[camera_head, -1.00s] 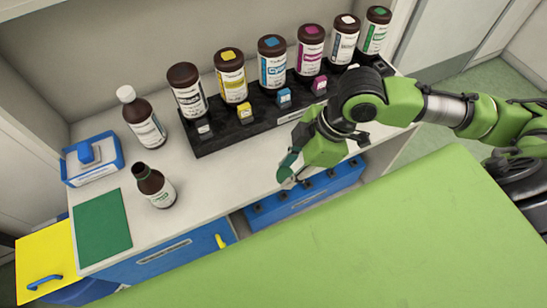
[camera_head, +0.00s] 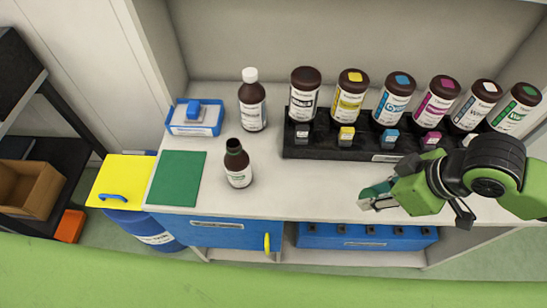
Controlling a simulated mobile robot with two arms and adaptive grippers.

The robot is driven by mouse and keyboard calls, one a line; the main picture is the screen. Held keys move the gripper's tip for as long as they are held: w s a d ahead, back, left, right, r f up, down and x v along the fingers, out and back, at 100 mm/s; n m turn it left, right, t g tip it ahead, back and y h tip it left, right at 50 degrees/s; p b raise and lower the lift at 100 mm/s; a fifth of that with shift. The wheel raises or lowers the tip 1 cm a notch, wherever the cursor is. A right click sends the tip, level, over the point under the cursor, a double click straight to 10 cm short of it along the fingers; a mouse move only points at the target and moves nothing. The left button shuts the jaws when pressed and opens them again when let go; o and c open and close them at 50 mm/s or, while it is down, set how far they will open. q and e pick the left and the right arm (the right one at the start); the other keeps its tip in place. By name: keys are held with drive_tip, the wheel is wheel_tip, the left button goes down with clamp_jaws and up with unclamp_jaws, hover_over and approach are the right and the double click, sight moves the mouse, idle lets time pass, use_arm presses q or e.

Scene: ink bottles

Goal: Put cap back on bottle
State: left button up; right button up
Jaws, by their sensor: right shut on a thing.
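The uncapped brown bottle (camera_head: 237,166) with a white and green label stands upright on the white counter, its dark neck open at the top. My right gripper (camera_head: 372,201) is over the counter's front part, to the right of the bottle and well apart from it. My left gripper is not in view.
A white-capped brown bottle (camera_head: 252,102) stands behind the open one. A black rack (camera_head: 335,153) with several ink bottles fills the back right. A blue-and-white tray (camera_head: 195,120) and a green mat (camera_head: 176,178) lie left. Counter between bottle and gripper is clear.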

drive_tip(key=w+r+m+t+h, duration=0.1)
drive_tip(key=w+r+m+h, duration=0.2)
drive_tip(key=w+r+m, duration=0.5)
drive_tip(key=shift+w+d+r+m+h, duration=0.2)
drive_tip(key=shift+w+d+m+h, duration=0.15)
drive_tip(key=shift+w+m, duration=0.55)
drive_tip(key=shift+s, duration=0.25)
